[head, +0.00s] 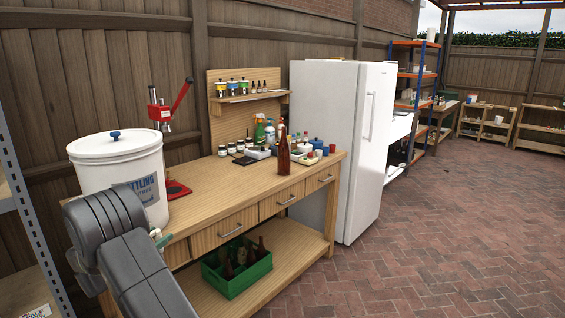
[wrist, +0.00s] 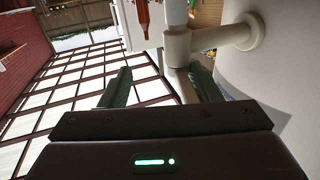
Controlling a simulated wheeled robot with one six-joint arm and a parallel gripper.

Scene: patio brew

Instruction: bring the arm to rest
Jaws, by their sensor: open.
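My arm reaches up from the lower left in the head view, and its dark links cover part of the white bottling bucket (head: 115,175). My gripper (wrist: 162,82) is open in the wrist view. Its fingers are close to the bucket's white tap (wrist: 178,45), with part of the tap showing between and beyond them. I cannot tell whether they touch it. In the head view only a small green bit of the gripper (head: 160,238) shows beside the bucket's lower front.
A brown bottle (head: 283,155) stands upright on the wooden bench (head: 225,180). A red capper (head: 160,113) stands behind the bucket. A green crate (head: 235,280) with bottles is on the lower shelf. A white fridge (head: 340,140) stands to the right. The brick floor (head: 430,250) is clear.

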